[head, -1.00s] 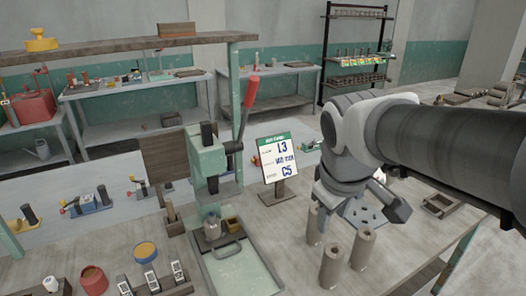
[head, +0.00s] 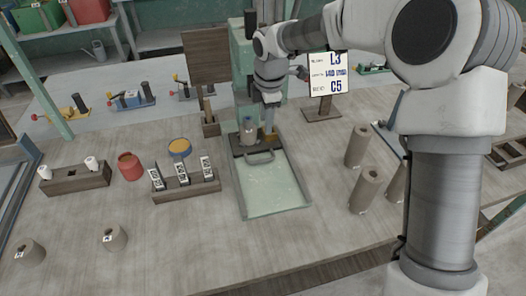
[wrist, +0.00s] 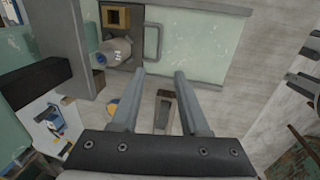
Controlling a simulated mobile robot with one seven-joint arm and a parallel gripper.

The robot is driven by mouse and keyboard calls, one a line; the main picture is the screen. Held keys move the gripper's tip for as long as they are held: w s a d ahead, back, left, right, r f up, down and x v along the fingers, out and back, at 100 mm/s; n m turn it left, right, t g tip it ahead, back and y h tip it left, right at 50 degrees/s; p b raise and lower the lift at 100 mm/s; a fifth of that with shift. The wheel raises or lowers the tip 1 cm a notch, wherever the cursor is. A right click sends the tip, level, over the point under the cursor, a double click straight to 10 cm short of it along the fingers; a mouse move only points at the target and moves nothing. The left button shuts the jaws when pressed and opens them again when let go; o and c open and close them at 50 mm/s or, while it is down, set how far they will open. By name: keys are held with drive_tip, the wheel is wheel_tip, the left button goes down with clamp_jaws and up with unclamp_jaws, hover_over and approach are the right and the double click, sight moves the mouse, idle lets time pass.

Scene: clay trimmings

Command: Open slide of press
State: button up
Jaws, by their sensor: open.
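The green press (head: 243,60) stands at the back centre in the head view, partly covered by my arm. At its base is the dark slide (head: 239,147), with a grey bar handle (head: 259,157) at its front over the pale green tray (head: 272,190). A grey cylinder (head: 248,130) and a square brass piece stand on the slide. The wrist view shows the slide (wrist: 122,77), handle (wrist: 153,42), cylinder (wrist: 112,52) and brass piece (wrist: 117,17). My gripper (wrist: 159,74) is open and empty, its fingertips apart from the handle in the picture.
A sign (head: 327,75) stands right of the press. Several clay cylinders (head: 368,186) stand right of the tray. A rack of labelled pieces (head: 185,185), a red pot (head: 131,166) and a yellow-topped pot (head: 179,148) are left. The bench front is mostly clear.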

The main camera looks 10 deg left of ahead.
sight(262, 160)
drive_tip(key=w+f, duration=0.1)
drive_tip(key=f, duration=0.4)
drive_tip(key=w+a+f, duration=0.1)
drive_tip(key=f, duration=0.5)
drive_tip(key=w+f, duration=0.1)
drive_tip(key=f, duration=0.5)
drive_tip(key=shift+a+f+b, duration=0.25)
drive_tip(key=shift+a+b, duration=0.15)
clamp_jaws()
idle(0.6)
